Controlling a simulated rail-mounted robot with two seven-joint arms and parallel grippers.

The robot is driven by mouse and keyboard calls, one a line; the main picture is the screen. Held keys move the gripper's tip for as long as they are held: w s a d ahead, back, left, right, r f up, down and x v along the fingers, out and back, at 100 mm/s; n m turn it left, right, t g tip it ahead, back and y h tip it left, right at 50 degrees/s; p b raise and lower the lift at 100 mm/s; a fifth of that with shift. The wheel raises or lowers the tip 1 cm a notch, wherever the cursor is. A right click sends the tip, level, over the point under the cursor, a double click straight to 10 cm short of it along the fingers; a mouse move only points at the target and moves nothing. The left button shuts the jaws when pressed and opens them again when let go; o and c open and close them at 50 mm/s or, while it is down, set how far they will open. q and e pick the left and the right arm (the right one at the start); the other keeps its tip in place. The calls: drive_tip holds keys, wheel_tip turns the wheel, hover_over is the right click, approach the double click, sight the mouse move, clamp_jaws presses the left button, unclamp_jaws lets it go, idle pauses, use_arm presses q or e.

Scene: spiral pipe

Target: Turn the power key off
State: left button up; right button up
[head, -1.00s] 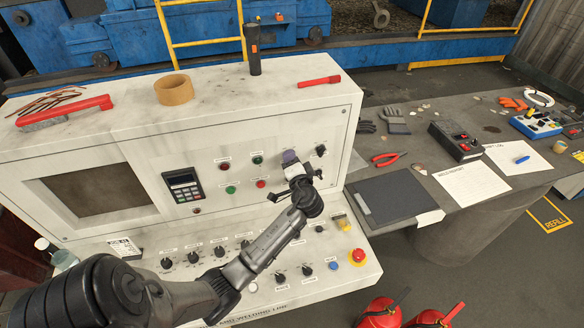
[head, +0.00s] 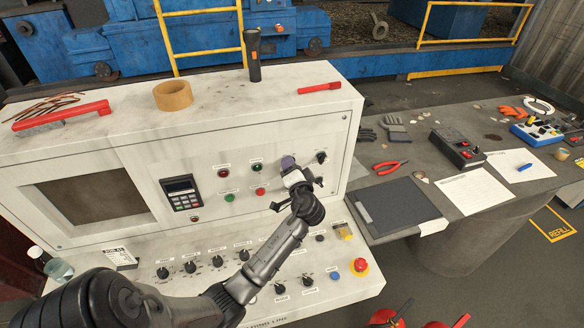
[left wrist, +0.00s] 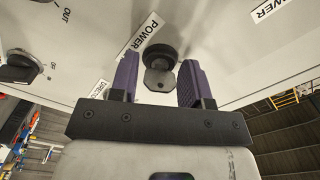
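The power key (left wrist: 159,75) shows in the left wrist view as a dark key head in a round black lock on the white panel, beside a POWER label (left wrist: 140,35). My left gripper (left wrist: 160,78) is open, with one purple finger on each side of the key and visible gaps to it. In the head view my left gripper (head: 290,165) is at the upper right of the console's front panel and hides the key. My right gripper is not in view.
A black rotary knob (head: 321,157) is close to the right of the gripper, and red and green buttons (head: 245,184) are to its left. A keypad (head: 182,193) is farther left. A red emergency button (head: 360,266) and several knobs (head: 218,256) are on the lower panel.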

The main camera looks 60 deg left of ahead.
use_arm(q)
drive_tip(key=shift+o, duration=1.2)
drive_tip(key=shift+d, duration=0.1)
drive_tip(key=b+v, duration=0.1)
drive_tip(key=v, duration=1.2)
drive_tip(key=shift+d+b, duration=0.3)
drive_tip(key=shift+b, duration=0.05)
drive_tip(key=shift+s, duration=0.15)
